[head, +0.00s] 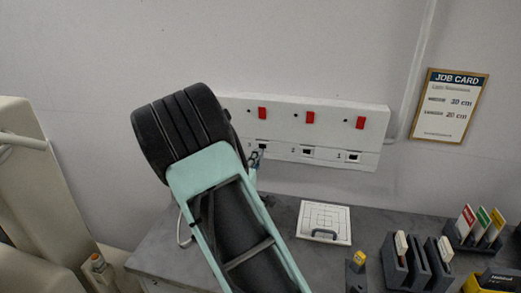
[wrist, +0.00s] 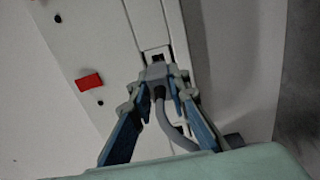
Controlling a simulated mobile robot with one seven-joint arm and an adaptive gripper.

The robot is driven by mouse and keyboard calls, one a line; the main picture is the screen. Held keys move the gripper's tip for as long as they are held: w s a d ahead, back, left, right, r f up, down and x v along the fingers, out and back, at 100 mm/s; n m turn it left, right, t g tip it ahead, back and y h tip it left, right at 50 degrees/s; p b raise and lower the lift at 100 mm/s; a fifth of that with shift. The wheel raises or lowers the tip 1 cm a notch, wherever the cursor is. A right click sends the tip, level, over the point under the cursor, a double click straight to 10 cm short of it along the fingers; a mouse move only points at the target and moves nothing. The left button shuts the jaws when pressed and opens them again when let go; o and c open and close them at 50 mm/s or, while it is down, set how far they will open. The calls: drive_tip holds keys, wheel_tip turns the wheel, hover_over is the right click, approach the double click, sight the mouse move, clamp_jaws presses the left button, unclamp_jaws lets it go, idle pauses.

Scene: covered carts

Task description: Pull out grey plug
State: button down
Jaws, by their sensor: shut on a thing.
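The grey plug (wrist: 157,74) with its grey cable (wrist: 175,125) is between the fingertips of my gripper (wrist: 155,80) in the wrist view. The fingers are shut on it from both sides. The dark opening of a socket (wrist: 157,57) shows just beyond the plug. I cannot tell whether the plug's tip is still inside it. In the head view my gripper (head: 256,158) is at the leftmost socket (head: 262,146) of the white wall strip (head: 340,110). My arm hides part of the strip's left end, and the plug is too small to make out there.
Two more sockets (head: 307,152) (head: 353,157) are to the right, under red switches (head: 310,118). On the grey cart top (head: 190,258) are a white square panel with a handle (head: 324,222), dark racks (head: 415,268) and a yellow-topped item (head: 358,260). A job card (head: 449,106) hangs right.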

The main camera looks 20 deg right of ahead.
drive_tip(key=shift+s+a, duration=0.4)
drive_tip(key=shift+s, duration=0.2)
